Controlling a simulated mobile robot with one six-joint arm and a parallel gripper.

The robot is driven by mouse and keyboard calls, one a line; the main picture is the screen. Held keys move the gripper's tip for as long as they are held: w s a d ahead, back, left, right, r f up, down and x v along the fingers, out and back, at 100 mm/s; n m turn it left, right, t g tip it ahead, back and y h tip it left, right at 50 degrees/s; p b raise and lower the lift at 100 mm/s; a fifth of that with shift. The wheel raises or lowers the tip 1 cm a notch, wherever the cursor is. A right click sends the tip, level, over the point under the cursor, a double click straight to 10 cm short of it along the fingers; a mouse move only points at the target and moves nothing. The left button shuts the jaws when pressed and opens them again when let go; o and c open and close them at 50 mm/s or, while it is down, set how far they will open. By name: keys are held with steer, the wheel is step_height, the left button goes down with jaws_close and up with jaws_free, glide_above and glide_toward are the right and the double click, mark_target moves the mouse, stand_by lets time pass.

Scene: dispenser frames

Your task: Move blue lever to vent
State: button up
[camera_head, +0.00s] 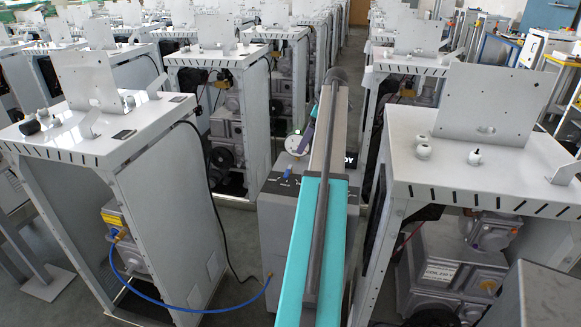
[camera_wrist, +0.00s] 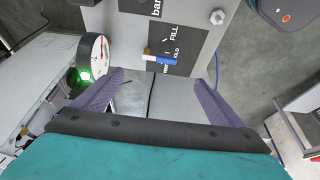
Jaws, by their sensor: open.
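The blue lever (camera_wrist: 166,60) sits on a dark label plate on the grey dispenser panel (camera_wrist: 190,15). Its blue part lies close to the HOLD print, with FILL beside it; I cannot read a VENT mark clearly. The lever also shows as a small blue piece in the head view (camera_head: 287,171). My gripper (camera_wrist: 160,78) is open, its two purple fingers spread on either side of the lever's place in the wrist view. Nothing is between the fingers, and I cannot tell how far they are from the lever. In the head view my arm hides most of the gripper.
A round gauge (camera_wrist: 96,52) with a red needle sits left of the lever, with a green light beside it. A bolt (camera_wrist: 217,17) is on the panel's right. Tall grey frames (camera_head: 165,140) (camera_head: 480,155) stand close on both sides. A blue hose (camera_head: 190,306) runs to the dispenser.

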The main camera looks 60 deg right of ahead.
mark_target(289, 170)
steer(key=shift+p+x, duration=1.65)
steer(key=shift+x, duration=5.3)
steer(key=c, duration=1.4)
steer(key=shift+a, duration=0.3)
steer(key=shift+c, duration=0.5)
steer(key=shift+s+d, duration=0.2)
steer(key=shift+d, duration=0.1)
